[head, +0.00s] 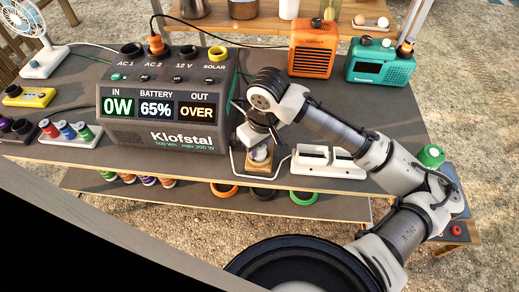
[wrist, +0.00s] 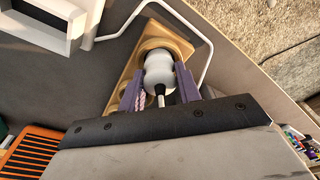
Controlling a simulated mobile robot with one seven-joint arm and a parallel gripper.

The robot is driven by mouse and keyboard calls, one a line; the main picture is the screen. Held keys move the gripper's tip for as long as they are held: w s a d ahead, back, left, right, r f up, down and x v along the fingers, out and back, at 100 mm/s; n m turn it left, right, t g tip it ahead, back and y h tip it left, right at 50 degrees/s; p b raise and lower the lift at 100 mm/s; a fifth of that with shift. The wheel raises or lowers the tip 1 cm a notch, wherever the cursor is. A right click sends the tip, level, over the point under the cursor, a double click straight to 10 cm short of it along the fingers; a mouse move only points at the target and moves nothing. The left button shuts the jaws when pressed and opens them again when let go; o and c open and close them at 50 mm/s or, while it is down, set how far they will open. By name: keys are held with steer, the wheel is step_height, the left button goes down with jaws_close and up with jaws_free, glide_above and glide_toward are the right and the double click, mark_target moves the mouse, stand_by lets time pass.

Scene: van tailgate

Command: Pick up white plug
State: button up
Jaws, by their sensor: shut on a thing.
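The white plug (wrist: 158,72) is between the two purple fingers of my gripper (wrist: 157,90) in the wrist view. The fingers are shut on its sides. My arm partly hides the grip.
A power station (head: 165,135) stands left of the plug, with an orange plug (head: 156,45) in its top. A white cord (wrist: 204,45) loops near the holder. A white double-slot box (head: 328,162) stands right. An orange radio (head: 312,48) and teal radio (head: 380,65) stand behind.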

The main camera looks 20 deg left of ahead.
step_height(320, 180, up, 24)
steer(key=p, duration=0.5)
steer(key=shift+r, duration=0.2)
steer(key=shift+a, duration=0.1)
